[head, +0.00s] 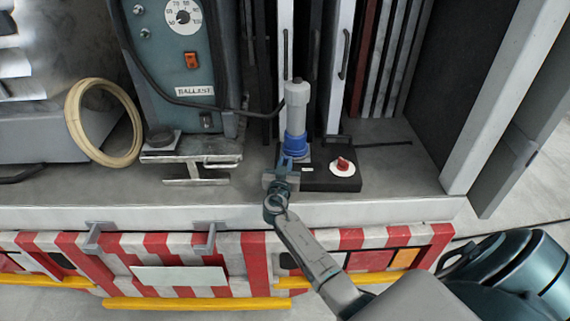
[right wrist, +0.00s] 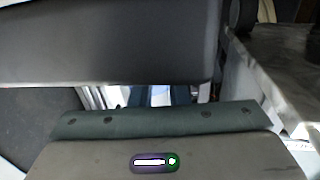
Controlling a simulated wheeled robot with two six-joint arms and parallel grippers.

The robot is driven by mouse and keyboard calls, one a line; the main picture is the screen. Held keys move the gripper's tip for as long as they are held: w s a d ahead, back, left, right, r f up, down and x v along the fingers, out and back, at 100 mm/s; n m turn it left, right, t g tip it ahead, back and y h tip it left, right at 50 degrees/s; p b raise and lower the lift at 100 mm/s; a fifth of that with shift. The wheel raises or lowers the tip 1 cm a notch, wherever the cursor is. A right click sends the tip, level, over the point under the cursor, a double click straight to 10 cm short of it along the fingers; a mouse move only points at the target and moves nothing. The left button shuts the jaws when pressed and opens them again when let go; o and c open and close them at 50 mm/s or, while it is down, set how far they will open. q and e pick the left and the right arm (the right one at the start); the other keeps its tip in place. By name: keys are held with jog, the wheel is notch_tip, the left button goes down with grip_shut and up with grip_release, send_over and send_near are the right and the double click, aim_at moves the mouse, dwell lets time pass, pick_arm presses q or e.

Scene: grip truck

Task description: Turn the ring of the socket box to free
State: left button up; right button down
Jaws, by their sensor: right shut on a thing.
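The black socket box (head: 316,181) sits on the truck bed near its front edge. The blue ring (head: 295,146) stands upright at the box's left side, around the lower end of a grey plug (head: 297,100) with a black cable. A red knob (head: 342,164) on a white disc is on the box's right part. My right gripper (head: 286,164) reaches in from the front and is shut on the blue ring at its lower front. The gripper's jaws hide part of the ring's base. In the right wrist view the ring cannot be made out clearly. My left gripper is not in view.
A blue-grey ballast unit (head: 185,75) with a dial stands left of the plug, with a metal bracket (head: 190,160) before it. A coiled cream cable (head: 103,122) leans further left. Tall white posts (head: 338,70) rise close behind. The bed right of the box is clear.

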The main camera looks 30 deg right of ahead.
aim_at(303, 171)
jog(key=shift+s+d+f+n+t+y+b, duration=0.2)
jog(key=shift+s+d+n+t+y+b, duration=0.2)
jog(key=shift+n+t+y+b, duration=0.25)
jog(key=n+y+b, duration=0.1)
jog(key=s+d+n+t+y, duration=0.1)
jog(key=y, duration=0.1)
jog(key=shift+s+d+t+b, duration=0.1)
jog(key=shift+s+t+b, duration=0.05)
jog(key=shift+t+b, duration=0.15)
jog(key=n+y, duration=0.1)
jog(key=s+d+n+t+y+b, duration=0.1)
jog(key=shift+d+y, duration=0.2)
jog(key=shift+y, duration=0.15)
jog(key=shift+s+d+r+n+t+y, duration=0.1)
jog(key=shift+d+n+y, duration=0.15)
jog(key=shift+y, duration=0.3)
jog(key=shift+s+d+f+n+t+y, duration=0.1)
jog(key=shift+d+n+t+y, duration=0.1)
jog(key=shift+n+y, duration=0.25)
jog(key=shift+s+d+r+n+t+y, duration=0.1)
jog(key=shift+d+n+y, duration=0.15)
jog(key=shift+y, duration=0.35)
jog(key=c, duration=1.4)
grip_release()
jog(key=shift+b, duration=0.4)
